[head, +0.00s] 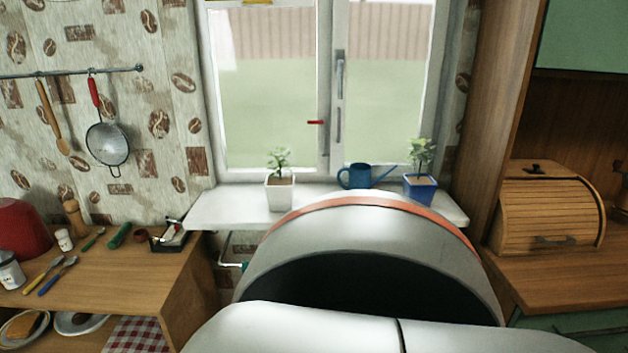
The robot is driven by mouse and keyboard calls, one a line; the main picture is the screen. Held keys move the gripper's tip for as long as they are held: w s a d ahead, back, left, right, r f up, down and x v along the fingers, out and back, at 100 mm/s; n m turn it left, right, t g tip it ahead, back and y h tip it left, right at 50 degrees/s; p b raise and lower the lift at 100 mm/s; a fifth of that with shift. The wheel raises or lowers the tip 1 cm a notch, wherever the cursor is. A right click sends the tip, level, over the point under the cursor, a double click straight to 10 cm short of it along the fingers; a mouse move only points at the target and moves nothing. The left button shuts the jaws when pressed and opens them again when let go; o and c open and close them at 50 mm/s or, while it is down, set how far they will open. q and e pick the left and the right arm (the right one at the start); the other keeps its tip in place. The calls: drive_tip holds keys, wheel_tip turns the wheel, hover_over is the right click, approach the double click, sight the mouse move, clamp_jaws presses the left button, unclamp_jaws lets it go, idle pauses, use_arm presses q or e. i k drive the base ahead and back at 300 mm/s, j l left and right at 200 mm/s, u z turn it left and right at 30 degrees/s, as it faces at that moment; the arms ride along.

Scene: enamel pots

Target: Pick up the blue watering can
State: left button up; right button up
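The blue watering can (357,177) stands upright on the white windowsill (222,208) in front of the window. Its spout points right, toward a blue pot, and its handle is on the left. The front edge of the sill below it is partly hidden by a large grey-white part of my own body. Neither of my grippers shows in the head view.
A plant in a white pot (280,191) stands left of the can, and a plant in a blue pot (420,188) stands close on its right. Wooden counters flank the sill: the left one (115,265) holds utensils, the right one a wooden bread box (545,215).

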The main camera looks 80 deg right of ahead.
sight(360, 174)
drive_tip(key=z, duration=2.85)
